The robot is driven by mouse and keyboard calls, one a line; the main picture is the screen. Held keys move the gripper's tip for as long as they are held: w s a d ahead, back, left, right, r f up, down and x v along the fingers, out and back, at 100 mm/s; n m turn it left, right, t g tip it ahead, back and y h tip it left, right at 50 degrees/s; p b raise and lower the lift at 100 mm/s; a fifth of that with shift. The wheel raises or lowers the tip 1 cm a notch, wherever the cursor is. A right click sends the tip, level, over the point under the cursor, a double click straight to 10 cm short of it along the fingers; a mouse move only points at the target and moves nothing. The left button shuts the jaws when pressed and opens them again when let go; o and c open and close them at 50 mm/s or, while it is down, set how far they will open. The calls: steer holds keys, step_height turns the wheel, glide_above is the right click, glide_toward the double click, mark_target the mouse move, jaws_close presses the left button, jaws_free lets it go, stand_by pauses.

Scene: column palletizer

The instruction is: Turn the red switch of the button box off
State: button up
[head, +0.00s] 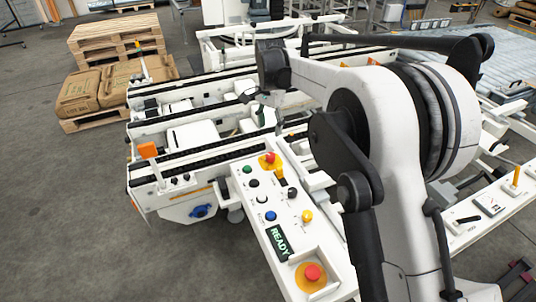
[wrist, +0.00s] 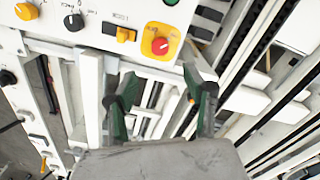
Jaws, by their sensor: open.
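The button box (head: 290,225) is a long white panel in the lower middle of the head view. At its far end a red switch (head: 270,158) sits on a yellow plate. In the wrist view the red switch (wrist: 160,45) shows near the top middle, with a pale mark on its face. My gripper (head: 262,106) is past the far end of the box in the head view. In the wrist view my gripper (wrist: 160,85) is open, its two green-and-black fingers apart with nothing between them. The fingertips point toward the panel edge, either side of the switch in the picture; contact cannot be told.
An orange-and-black switch (wrist: 125,34) and a black knob (wrist: 73,22) are beside the red one. A larger red button (head: 312,273) on yellow is at the near end, by a READY display (head: 279,243). White conveyor rails (head: 200,160) lie behind the box.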

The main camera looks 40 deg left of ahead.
mark_target(270, 155)
step_height(270, 155, down, 13)
steer(key=shift+f+b, duration=0.1)
steer(key=shift+b, duration=0.25)
steer(key=c, duration=1.1)
